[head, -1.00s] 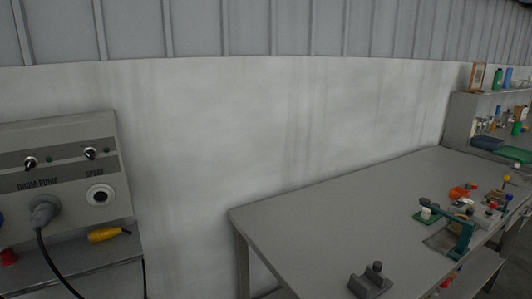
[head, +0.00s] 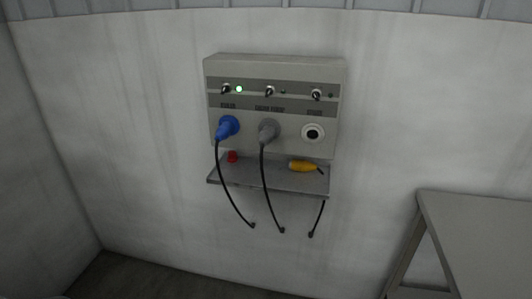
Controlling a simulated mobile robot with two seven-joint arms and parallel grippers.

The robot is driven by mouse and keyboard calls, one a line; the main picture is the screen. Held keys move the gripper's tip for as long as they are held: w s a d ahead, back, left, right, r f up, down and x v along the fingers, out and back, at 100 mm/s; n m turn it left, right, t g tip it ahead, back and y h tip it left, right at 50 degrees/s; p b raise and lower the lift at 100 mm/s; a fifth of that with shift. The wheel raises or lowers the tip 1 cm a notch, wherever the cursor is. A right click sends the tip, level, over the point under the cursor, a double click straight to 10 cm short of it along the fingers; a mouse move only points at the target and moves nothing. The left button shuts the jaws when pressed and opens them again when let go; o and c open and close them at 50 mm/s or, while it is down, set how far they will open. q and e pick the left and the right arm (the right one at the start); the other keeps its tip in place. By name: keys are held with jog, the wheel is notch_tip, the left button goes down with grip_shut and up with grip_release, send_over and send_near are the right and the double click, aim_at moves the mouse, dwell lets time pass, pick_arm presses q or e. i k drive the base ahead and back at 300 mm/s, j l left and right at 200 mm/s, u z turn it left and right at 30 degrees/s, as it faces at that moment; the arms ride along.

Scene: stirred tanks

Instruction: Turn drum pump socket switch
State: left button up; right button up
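A grey socket panel (head: 275,108) is mounted on the wall in the middle of the head view. The drum pump socket is the middle one, with a grey plug (head: 268,131) in it and a black cable hanging down. Its switch (head: 269,92) is a small dark knob above it, and the lamp beside that switch is dark. The left switch (head: 226,89) has a lit green lamp (head: 239,89) beside it and a blue plug (head: 228,127) below. The right switch (head: 316,95) is above an empty round socket (head: 313,133). Neither gripper is in view.
A narrow shelf (head: 270,180) under the panel holds a red object (head: 232,157) and a yellow connector (head: 302,166). Black cables hang below it. A grey table (head: 480,225) stands at the lower right. The wall around the panel is clear.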

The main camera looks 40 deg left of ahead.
aim_at(269, 91)
jog(key=u, duration=1.1)
